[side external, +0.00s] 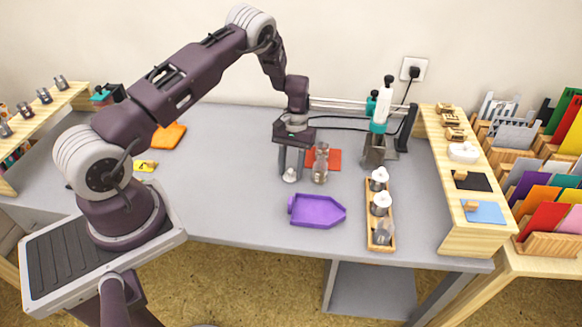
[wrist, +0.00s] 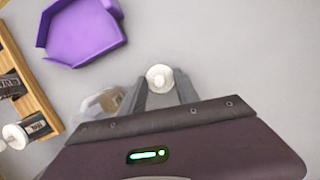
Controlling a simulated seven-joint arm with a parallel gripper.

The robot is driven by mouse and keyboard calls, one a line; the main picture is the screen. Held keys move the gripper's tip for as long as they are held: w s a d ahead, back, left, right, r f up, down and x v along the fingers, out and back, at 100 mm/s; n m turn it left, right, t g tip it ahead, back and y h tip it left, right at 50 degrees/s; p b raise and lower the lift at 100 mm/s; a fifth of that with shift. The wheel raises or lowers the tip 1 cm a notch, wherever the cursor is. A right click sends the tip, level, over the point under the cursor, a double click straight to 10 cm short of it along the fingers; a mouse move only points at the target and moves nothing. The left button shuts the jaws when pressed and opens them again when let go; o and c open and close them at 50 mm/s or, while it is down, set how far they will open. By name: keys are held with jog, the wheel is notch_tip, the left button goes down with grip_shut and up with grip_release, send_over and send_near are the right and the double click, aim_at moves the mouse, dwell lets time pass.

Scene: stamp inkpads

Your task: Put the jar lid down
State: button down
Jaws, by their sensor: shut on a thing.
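The jar lid (side external: 290,176) is small, round and white, with a knob. My gripper (side external: 290,168) points down and is shut on it, low over the grey table (side external: 230,165). I cannot tell whether the lid touches the table. In the wrist view the lid (wrist: 160,77) shows between the fingertips of my gripper (wrist: 161,88). A clear glass jar (side external: 320,166) without a lid stands just right of my gripper. In the wrist view the jar (wrist: 98,103) is left of the fingers, partly hidden by the gripper body.
A purple tray (side external: 318,211) lies in front of the gripper. A wooden rack (side external: 380,240) with several jars is to the right. A red-orange pad (side external: 334,158) lies behind the jar, near a metal stand with a bottle (side external: 379,122).

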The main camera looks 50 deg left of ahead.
jog(key=c, duration=0.9)
grip_release()
jog(key=v, duration=1.3)
notch_tip(320, 180, up, 13)
jog(key=m+t, duration=0.1)
jog(key=t, duration=0.1)
send_over(294, 169)
jog(key=s+d, duration=0.2)
jog(key=d, duration=0.3)
jog(key=s+d+r+m+t, duration=0.2)
jog(key=s+d+r, duration=0.4)
jog(key=s+r, duration=0.35)
jog(key=s+d+r+m+t+y, duration=0.1)
jog(key=s+d+m+t, duration=0.1)
jog(key=s, duration=0.7)
jog(key=s+d+r+m+t, duration=0.1)
jog(key=s+d+t, duration=0.1)
jog(key=s, duration=0.7)
jog(key=shift+d+m+y, duration=0.4)
jog(key=shift+d, duration=0.1)
jog(key=shift+s+r, duration=0.1)
jog(key=shift+r, duration=0.05)
